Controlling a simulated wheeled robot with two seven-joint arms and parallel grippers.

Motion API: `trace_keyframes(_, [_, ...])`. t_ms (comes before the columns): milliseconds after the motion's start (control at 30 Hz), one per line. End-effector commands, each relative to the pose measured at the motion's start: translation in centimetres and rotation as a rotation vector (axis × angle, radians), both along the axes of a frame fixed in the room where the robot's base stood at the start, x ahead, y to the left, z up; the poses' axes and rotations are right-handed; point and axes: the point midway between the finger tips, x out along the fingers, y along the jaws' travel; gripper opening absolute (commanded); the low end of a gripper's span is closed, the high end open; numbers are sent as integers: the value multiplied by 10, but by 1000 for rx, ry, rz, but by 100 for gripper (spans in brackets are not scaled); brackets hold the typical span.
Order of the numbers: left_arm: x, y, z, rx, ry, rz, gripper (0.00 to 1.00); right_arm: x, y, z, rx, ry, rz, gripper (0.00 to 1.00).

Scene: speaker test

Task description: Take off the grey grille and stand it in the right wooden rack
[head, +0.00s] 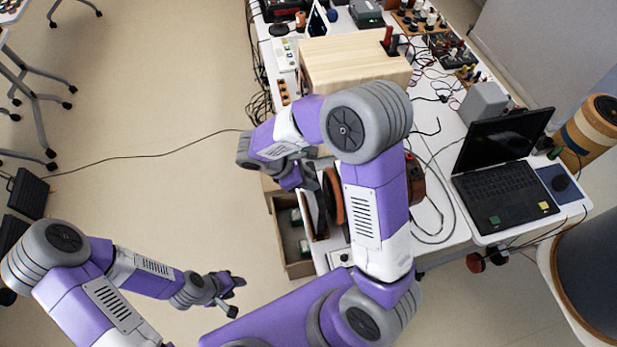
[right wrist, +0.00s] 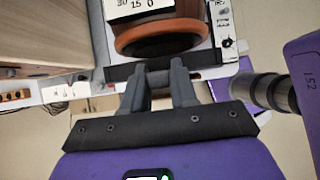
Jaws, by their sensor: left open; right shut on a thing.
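My right gripper (head: 303,180) is shut on the grey grille, beside the front edge of the table. In the right wrist view its fingertips (right wrist: 158,76) close on the dark, narrow edge of the grille (right wrist: 122,72). The grille also shows edge-on as a dark thin panel in the head view (head: 314,212), partly hidden by my arm. Just behind it is a round driver with an orange-brown rim (head: 335,196); the same rim shows in the right wrist view (right wrist: 160,36). My left gripper (head: 229,293) is open and empty over bare floor. I cannot make out the right wooden rack.
A pale wooden box (head: 345,55) stands on the white table beyond my right arm. An open wooden crate (head: 297,270) is low beside the table edge. A laptop (head: 500,170), cables and electronics crowd the table. The floor at left is mostly free.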

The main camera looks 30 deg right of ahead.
Motion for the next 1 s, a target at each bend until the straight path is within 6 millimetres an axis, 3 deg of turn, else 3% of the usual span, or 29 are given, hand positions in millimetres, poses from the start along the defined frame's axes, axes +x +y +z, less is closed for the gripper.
trace_keyframes(1000, [0, 0, -7, 0, 0, 0, 43, 0, 0, -9, 0, 0, 0, 0])
